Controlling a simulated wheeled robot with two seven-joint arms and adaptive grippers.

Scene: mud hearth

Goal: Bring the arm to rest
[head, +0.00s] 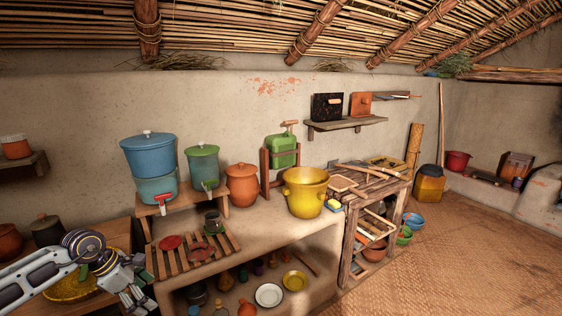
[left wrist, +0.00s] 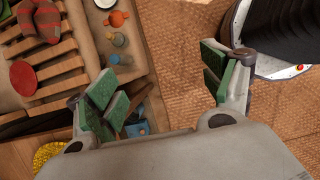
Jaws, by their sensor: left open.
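My left arm comes in from the lower left in the head view. Its left gripper (head: 143,290) is low beside the front left corner of the earthen counter (head: 245,224). In the left wrist view the left gripper (left wrist: 163,88) has its two green-padded fingers spread wide, with nothing between them. Behind the fingers are the counter's edge and the woven floor mat (left wrist: 190,55). My right gripper is not in view.
A yellow pot (head: 305,192) stands further right. Pots and plates sit below on a lower shelf. A yellow woven tray (head: 68,288) is behind my arm.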

